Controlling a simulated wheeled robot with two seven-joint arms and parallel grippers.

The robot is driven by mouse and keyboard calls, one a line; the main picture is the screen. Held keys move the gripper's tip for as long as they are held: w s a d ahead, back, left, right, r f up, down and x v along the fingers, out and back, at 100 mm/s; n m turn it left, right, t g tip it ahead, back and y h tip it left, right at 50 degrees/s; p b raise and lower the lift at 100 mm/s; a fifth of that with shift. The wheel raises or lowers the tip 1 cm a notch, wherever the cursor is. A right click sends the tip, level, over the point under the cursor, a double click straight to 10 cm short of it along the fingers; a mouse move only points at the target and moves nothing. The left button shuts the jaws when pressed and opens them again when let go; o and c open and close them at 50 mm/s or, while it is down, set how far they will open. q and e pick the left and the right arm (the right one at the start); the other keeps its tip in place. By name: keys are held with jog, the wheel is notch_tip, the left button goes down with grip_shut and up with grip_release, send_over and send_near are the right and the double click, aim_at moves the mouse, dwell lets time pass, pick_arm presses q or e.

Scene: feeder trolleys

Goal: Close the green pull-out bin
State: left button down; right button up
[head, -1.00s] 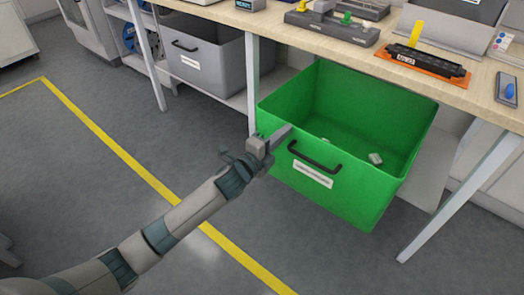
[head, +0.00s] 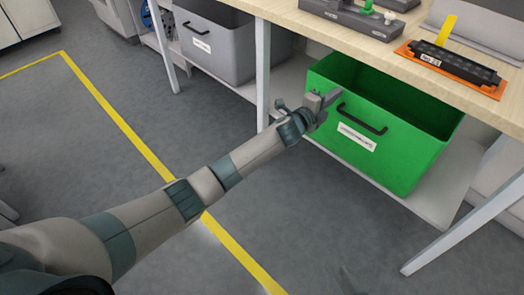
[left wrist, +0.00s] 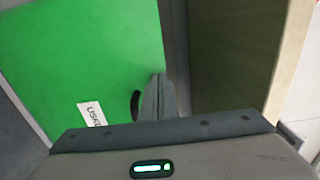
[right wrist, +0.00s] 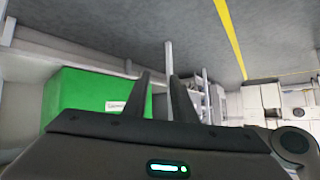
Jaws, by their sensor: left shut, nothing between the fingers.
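The green pull-out bin (head: 400,155) sits under the wooden bench, partly pulled out, with its dark interior showing between its front rim and the bench edge. Its front has a black handle (head: 362,118) and a white label. My left gripper (head: 334,97) is shut and empty at the upper left of the bin's front, beside the handle. In the left wrist view, its fingers (left wrist: 158,90) lie against or very near the green front (left wrist: 80,60); contact is unclear. My right gripper (right wrist: 160,75) is open and empty, away from the bin, which also shows in the right wrist view (right wrist: 85,100).
A grey bin (head: 215,45) stands on the lower shelf to the left. A bench leg (head: 262,75) stands just left of the green bin, and a slanted leg (head: 465,205) to its right. The floor in front is clear, with a yellow line (head: 130,130).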

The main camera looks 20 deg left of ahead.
pick_arm(q)
jog(key=shift+w+r, duration=0.3)
jog(key=shift+r, duration=0.05)
pick_arm(e)
jog(key=shift+w+a+r, duration=0.15)
jog(key=shift+w+r, duration=0.1)
jog(key=shift+r, duration=0.15)
